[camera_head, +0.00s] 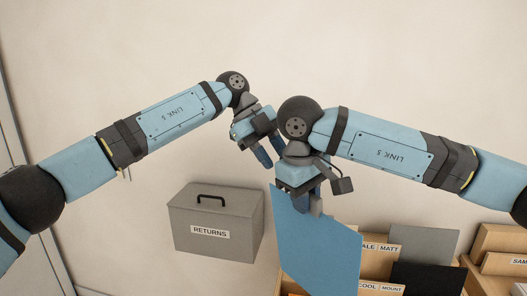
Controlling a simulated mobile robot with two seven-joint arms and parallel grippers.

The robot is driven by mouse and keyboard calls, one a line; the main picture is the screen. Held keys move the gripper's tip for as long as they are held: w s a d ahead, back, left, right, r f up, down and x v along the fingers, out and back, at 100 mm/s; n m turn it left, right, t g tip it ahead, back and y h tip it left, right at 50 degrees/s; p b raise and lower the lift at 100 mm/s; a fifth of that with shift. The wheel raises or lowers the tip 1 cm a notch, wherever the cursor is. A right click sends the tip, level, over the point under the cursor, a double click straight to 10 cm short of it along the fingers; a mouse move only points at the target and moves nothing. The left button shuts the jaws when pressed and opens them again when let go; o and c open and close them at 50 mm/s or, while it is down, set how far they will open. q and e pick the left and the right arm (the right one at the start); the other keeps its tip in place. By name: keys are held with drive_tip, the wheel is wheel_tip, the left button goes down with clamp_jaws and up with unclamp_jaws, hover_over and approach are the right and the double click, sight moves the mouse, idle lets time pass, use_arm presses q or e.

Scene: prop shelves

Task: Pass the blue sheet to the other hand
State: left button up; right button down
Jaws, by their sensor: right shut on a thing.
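The blue sheet (315,245) hangs tilted below my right gripper (308,207), which is shut on its upper edge. The sheet is a flat slanted panel, and its lower part reaches in front of the shelf. My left gripper (270,154) is just left of the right gripper, above the sheet's upper left corner. Its two fingers point down and stand apart with nothing between them. It does not appear to touch the sheet.
A grey box labelled RETURNS (218,252) with a black handle stands at the left behind the sheet. A wooden shelf (490,243) with labelled slots is at lower right. It holds a grey sheet (430,243) and a black sheet (425,279). The wall above is bare.

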sight(283, 201)
use_arm(q)
drive_tip(key=f, duration=0.3)
drive_tip(key=s+d+f+n+y, duration=0.1)
drive_tip(key=f, duration=0.3)
drive_tip(key=s+d+f+n+y, duration=0.1)
drive_tip(key=f, duration=0.2)
drive_tip(key=shift+d+f+t, duration=0.1)
drive_tip(key=shift+f+t, duration=0.25)
drive_tip(key=shift+t, duration=0.05)
drive_tip(key=shift+c, duration=0.2)
use_arm(e)
drive_tip(key=shift+r, duration=0.1)
use_arm(q)
clamp_jaws()
use_arm(e)
drive_tip(key=shift+a, duration=0.1)
drive_tip(key=c, duration=1.1)
unclamp_jaws()
drive_tip(key=shift+o, duration=0.5)
